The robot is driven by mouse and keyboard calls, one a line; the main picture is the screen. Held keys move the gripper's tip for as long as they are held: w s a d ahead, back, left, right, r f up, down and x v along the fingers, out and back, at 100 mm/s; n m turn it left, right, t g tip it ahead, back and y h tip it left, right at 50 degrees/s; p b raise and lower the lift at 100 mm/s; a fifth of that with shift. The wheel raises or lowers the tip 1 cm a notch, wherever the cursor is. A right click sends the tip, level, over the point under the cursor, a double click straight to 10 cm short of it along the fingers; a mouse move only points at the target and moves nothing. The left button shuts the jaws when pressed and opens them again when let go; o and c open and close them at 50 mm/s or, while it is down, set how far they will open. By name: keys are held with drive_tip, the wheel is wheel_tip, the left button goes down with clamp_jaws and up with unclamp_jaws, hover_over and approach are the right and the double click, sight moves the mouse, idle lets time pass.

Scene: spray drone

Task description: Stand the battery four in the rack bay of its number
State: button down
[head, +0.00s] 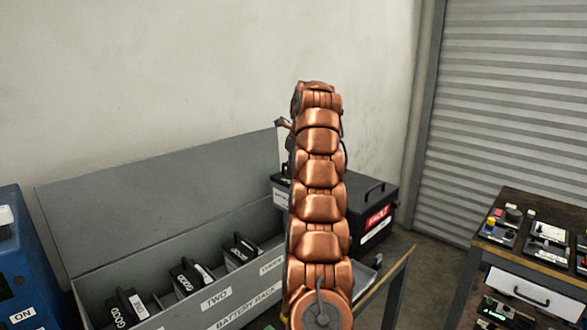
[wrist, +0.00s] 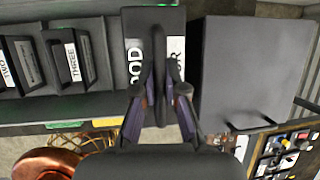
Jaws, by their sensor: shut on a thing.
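Battery four (wrist: 133,28) is a black block with a top handle and white labels, of which "OOD" and "UR" show in the wrist view. My gripper (wrist: 160,98) is shut on its handle. In the head view a small part of the battery (head: 279,181) shows left of my arm, seemingly raised over the right end of the grey battery rack (head: 150,241). My arm hides the gripper, the rack's right end and the fourth bay there. Whether the battery's bottom is inside the bay cannot be told.
Batteries stand in the left bays, including one behind the "TWO" label (head: 216,299) and battery three (head: 240,250). A black box with a red "FAULT" label (head: 377,216) stands close right of the rack. A blue unit (head: 22,262) is at left, a cluttered bench (head: 540,238) at right.

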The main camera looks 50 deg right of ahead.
drive_tip(key=shift+f+b, duration=0.9)
drive_tip(key=shift+f, duration=0.2)
wheel_tip(320, 180, down, 14)
drive_tip(key=p, duration=0.1)
drive_tip(key=shift+r, duration=0.15)
idle(0.8)
drive_tip(key=c, duration=1.2)
unclamp_jaws()
drive_tip(key=b+v, duration=0.2)
drive_tip(key=v, duration=0.9)
drive_tip(key=shift+s+r, duration=0.3)
